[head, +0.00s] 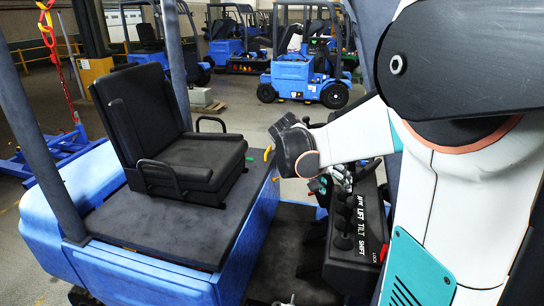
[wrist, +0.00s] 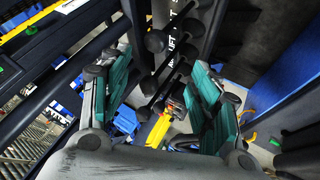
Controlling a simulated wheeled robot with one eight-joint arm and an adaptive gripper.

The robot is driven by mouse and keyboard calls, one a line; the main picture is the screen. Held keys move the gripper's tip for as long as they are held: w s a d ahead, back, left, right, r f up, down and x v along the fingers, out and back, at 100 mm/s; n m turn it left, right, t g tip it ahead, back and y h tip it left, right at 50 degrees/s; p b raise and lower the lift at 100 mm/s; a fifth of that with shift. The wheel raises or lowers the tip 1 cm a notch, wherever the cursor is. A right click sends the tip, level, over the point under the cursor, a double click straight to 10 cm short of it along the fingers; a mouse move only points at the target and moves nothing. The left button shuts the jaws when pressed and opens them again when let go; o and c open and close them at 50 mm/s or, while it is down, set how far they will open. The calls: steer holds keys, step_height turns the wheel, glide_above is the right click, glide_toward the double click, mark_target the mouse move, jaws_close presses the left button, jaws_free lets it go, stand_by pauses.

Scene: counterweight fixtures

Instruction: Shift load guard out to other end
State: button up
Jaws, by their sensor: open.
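My gripper (head: 328,182) is at the far end of this row. In the wrist view my gripper (wrist: 163,95) is open, its teal pads on either side of a black lever knob (wrist: 145,113). I cannot tell whether they touch it, or which label belongs to it. I cannot make out the load guard.
A black seat (head: 185,155) with armrests stands on the blue truck body (head: 150,277), left of the console. Dark posts (head: 32,130) frame the cab. Blue forklifts (head: 292,75) are parked behind on open floor. A yellow piece (wrist: 158,130) lies beyond the fingers in the wrist view.

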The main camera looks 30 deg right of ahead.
mark_target(350, 199)
steer(key=b+x, duration=0.2)
steer(key=x, duration=0.2)
steer(key=b+x, duration=0.2)
steer(key=x, duration=0.2)
steer(key=b+x, duration=0.2)
steer(key=x, duration=0.2)
steer(key=shift+s+r+b, duration=0.1)
steer(key=shift+s+b, duration=0.25)
steer(key=c, duration=0.9)
